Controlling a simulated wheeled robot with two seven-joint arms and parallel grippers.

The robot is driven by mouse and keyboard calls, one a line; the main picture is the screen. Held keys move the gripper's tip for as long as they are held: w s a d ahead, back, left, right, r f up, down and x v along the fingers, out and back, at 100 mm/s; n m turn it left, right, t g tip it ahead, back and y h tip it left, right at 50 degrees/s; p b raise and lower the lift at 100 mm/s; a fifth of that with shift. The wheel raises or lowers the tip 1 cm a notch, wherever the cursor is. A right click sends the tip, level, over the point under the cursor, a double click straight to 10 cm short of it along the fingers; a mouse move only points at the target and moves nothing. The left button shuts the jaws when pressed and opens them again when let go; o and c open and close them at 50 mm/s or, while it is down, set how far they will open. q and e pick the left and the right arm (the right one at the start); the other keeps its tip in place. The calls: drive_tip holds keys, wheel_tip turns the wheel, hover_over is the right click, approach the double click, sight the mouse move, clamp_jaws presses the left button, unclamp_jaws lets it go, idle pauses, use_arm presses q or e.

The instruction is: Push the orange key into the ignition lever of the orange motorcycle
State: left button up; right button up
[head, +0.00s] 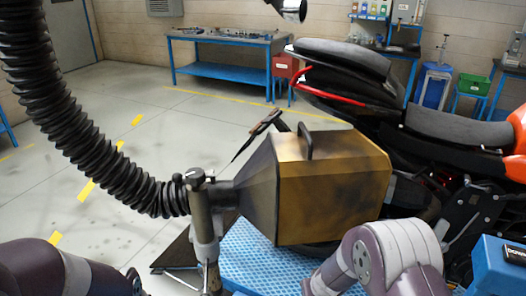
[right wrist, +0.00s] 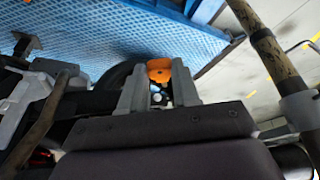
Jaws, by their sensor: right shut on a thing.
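The orange key (right wrist: 158,66) shows in the right wrist view between the tips of my right gripper (right wrist: 159,78), which is shut on it. A small round bluish-white thing shows behind the key between the fingers; I cannot tell what it is. The orange motorcycle (head: 450,124) stands at the right of the head view, with part of its orange bodywork at the right edge. I cannot make out the ignition lever in either view. In the head view only my arm links show along the bottom; neither gripper is seen there.
A brown exhaust hood (head: 335,190) on a stand with a black hose (head: 85,125) is beside the motorcycle's rear. A blue textured platform (head: 245,262) lies under it. A blue box (head: 500,265) is at the lower right. A workbench (head: 225,60) stands behind; the left floor is mostly clear.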

drive_tip(key=s+a+r+n+y, duration=0.3)
drive_tip(key=a+r+n, duration=0.4)
drive_tip(key=a, duration=0.6)
drive_tip(key=shift+s+a+r+n+g, duration=0.2)
drive_tip(key=shift+s+r+n+g, duration=0.15)
drive_tip(key=shift+r, duration=0.2)
drive_tip(key=shift+w, duration=0.1)
drive_tip(key=w+a+f+n+g+y, duration=0.1)
drive_tip(key=w+a+f+n, duration=0.2)
drive_tip(key=f+n, duration=0.1)
drive_tip(key=shift+w+a+f+g, duration=0.15)
drive_tip(key=shift+w+f+g, duration=0.15)
drive_tip(key=shift+f+g, duration=0.05)
drive_tip(key=shift+r+n, duration=0.1)
drive_tip(key=shift+n, duration=0.15)
drive_tip(key=s+d+r+m+t+h, duration=0.2)
drive_tip(key=s+d+r+m, duration=0.3)
drive_tip(key=r+m, duration=0.3)
drive_tip(key=shift+s+d+r, duration=0.25)
drive_tip(key=shift+d+r, duration=0.3)
drive_tip(key=shift+d, duration=0.35)
drive_tip(key=w+a+m+h, duration=0.2)
drive_tip(key=w+a+m, duration=0.2)
drive_tip(key=w+a, duration=0.3)
drive_tip(key=shift+w+a+m+t, duration=0.2)
drive_tip(key=shift+a+m+t, duration=0.1)
drive_tip(key=shift+a, duration=0.45)
